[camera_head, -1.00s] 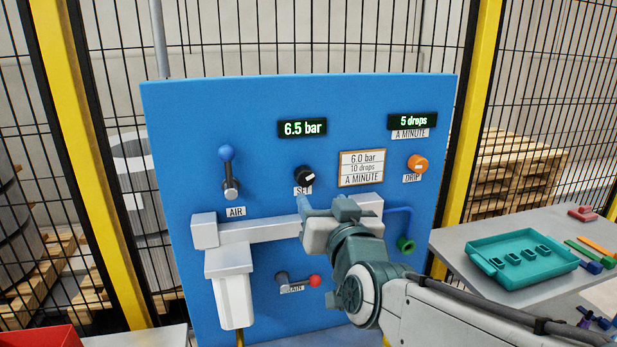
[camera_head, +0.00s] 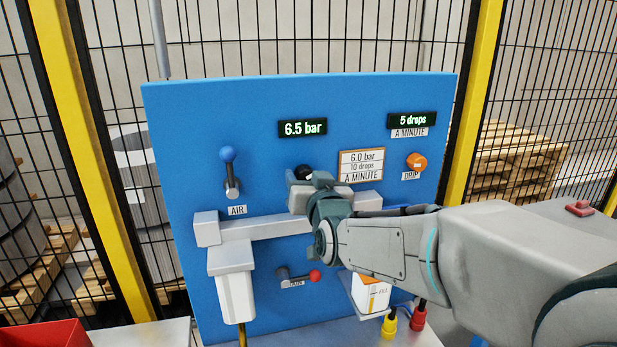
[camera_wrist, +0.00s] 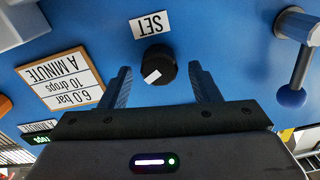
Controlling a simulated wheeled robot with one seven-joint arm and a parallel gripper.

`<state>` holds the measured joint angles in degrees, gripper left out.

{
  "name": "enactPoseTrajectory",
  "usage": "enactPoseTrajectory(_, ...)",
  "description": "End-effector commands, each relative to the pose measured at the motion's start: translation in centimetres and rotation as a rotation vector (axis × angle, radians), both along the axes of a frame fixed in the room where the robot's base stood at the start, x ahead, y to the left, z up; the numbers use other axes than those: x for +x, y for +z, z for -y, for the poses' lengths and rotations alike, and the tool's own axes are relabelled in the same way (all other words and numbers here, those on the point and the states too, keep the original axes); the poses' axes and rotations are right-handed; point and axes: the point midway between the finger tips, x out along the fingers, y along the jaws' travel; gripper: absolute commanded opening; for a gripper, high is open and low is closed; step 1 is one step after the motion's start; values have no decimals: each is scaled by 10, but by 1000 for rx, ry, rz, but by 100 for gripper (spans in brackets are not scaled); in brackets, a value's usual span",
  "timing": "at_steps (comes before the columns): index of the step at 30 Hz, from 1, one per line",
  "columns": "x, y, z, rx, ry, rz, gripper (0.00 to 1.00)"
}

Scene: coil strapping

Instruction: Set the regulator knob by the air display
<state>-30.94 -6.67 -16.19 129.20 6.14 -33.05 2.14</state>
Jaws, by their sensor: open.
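The black regulator knob (camera_wrist: 158,68) with a white pointer mark sits between the two open fingers of my gripper (camera_wrist: 158,85) in the wrist view, with a gap on each side. The SET label (camera_wrist: 153,25) is beside it. In the head view the knob (camera_head: 302,172) is partly hidden behind my gripper (camera_head: 294,178). The air display (camera_head: 302,128) above it reads 6.5 bar. A framed card (camera_head: 361,167) to the right reads 6.0 bar, 10 drops a minute.
The drip display (camera_head: 412,121) reads 5 drops, above an orange drip knob (camera_head: 417,161). A blue-tipped air lever (camera_head: 229,170) stands left of the regulator knob. A red-tipped drain lever (camera_head: 300,276) is lower down. My arm covers much of the right side.

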Motion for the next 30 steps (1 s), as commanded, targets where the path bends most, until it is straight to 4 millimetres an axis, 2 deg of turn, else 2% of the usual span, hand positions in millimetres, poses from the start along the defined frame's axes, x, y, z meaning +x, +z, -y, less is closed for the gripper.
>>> enactPoseTrajectory(6,0,0,0,0,0,0,56)
enactPoseTrajectory(7,0,0,0,0,0,0,54)
enactPoseTrajectory(9,0,0,0,0,0,0,34)
enactPoseTrajectory(12,0,0,0,0,0,0,12)
enactPoseTrajectory(17,0,-1,1,-13,-1,3,12)
enactPoseTrajectory(30,0,-1,-1,-232,0,48,12)
